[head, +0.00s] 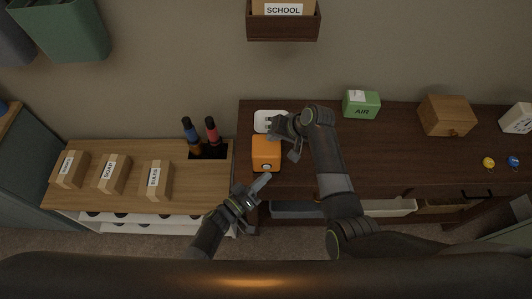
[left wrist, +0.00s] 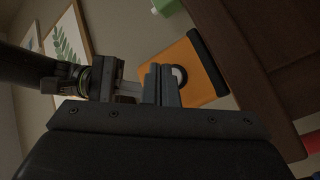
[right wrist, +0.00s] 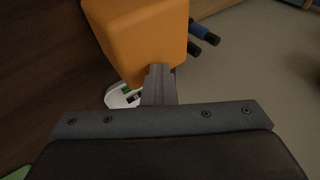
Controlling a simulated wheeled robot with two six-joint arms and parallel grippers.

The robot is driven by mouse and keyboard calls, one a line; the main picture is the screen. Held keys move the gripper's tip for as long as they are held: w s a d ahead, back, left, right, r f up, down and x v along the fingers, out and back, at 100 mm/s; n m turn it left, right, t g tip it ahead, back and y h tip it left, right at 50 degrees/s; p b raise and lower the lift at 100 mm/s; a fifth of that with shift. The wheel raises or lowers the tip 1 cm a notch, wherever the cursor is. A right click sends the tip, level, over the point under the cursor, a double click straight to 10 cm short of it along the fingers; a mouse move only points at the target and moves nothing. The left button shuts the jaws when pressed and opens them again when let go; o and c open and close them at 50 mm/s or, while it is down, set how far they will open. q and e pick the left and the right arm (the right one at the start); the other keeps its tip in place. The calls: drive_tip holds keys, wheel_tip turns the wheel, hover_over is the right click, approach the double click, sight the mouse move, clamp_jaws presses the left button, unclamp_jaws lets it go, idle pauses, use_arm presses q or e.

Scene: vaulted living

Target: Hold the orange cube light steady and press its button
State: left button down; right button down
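The orange cube light (head: 264,146) stands on the dark desk near its left end, with a round button (head: 266,167) on its front face. My left gripper (head: 262,182) is shut, its tips just in front of that face. In the left wrist view the tips (left wrist: 161,72) overlap the edge of the pale, dark-rimmed button (left wrist: 180,75); contact is unclear. My right gripper (right wrist: 158,72) is shut at the cube's back right. Its tips overlap the lower edge of the cube (right wrist: 145,35) in the right wrist view; I cannot tell whether they touch.
A white dish (head: 268,116) sits behind the cube. A green AIR box (head: 361,105) and a wooden box (head: 447,116) stand farther right. The lower wooden shelf (head: 130,190) at left holds several cartons and two dark bottles (head: 212,131). Desk between AIR box and front edge is fairly clear.

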use_arm(q)
drive_tip(key=shift+w, duration=0.1)
use_arm(e)
drive_tip(key=shift+s+d+f, duration=0.1)
drive_tip(key=shift+s+f, duration=0.1)
drive_tip(key=shift+f, duration=0.1)
use_arm(q)
drive_tip(key=shift+w+f, duration=0.1)
drive_tip(key=shift+w, duration=0.35)
drive_tip(key=shift+w, duration=0.15)
idle(0.5)
drive_tip(key=shift+s, duration=0.6)
drive_tip(key=s, duration=0.6)
idle(0.4)
